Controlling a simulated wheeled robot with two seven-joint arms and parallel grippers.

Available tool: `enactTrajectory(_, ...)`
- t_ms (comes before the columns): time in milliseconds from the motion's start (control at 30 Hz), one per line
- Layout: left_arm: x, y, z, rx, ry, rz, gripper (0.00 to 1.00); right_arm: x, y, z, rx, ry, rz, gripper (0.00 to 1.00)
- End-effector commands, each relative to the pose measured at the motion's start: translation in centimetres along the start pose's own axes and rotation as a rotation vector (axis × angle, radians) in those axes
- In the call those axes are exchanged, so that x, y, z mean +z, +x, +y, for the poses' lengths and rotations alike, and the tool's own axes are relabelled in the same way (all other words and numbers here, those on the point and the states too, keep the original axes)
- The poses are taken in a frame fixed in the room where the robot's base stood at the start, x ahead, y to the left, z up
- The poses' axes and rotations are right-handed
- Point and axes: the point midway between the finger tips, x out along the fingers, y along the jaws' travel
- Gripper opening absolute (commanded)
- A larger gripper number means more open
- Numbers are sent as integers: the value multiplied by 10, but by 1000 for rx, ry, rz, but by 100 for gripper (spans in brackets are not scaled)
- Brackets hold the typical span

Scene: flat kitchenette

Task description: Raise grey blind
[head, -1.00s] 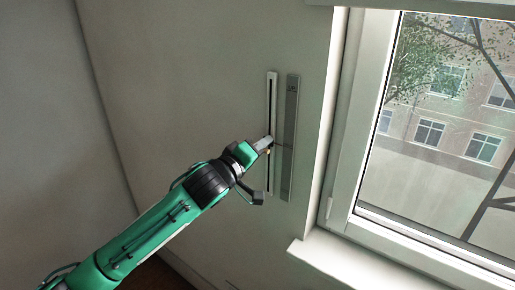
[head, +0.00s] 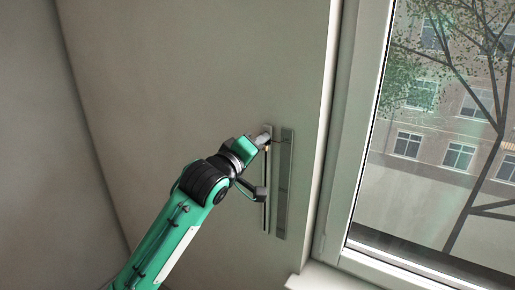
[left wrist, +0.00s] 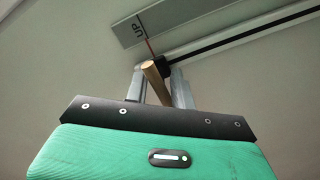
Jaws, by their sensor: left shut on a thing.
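A narrow upright slider track (head: 265,205) with a dark slot is on the wall left of the window. My left gripper (head: 265,138) is at the track's upper end. In the left wrist view, my left gripper (left wrist: 157,80) is shut on a brass-coloured knob (left wrist: 152,76) that joins a black slider block (left wrist: 153,64). A thin red pointer (left wrist: 149,46) runs from the block to the "UP" mark on a grey scale plate (left wrist: 185,18). The plate (head: 284,185) stands beside the track. No grey blind shows over the visible glass. My right gripper is out of view.
The window frame (head: 340,165) and its sill (head: 325,278) lie right of the plate. Bare wall (head: 180,90) is left of the track, with a room corner farther left. Trees and a building show through the glass.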

Motion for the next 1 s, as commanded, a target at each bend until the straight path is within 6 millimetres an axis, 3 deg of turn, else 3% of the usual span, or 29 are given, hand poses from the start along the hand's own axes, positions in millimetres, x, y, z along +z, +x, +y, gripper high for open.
enactTrajectory(333, -5, -1, 5, 9, 7, 9, 0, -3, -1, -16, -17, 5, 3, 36)
enactTrajectory(367, -5, -1, 5, 10, 7, 10, 31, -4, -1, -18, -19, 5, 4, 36)
enactTrajectory(433, -5, -1, 6, 10, 6, 9, 44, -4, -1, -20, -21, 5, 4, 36)
enactTrajectory(767, -2, -2, 3, 6, 2, 5, 45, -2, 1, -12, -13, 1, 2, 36)
enactTrajectory(1000, 0, -31, -1, 8, 2, 6, 45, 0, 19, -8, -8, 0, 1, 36)
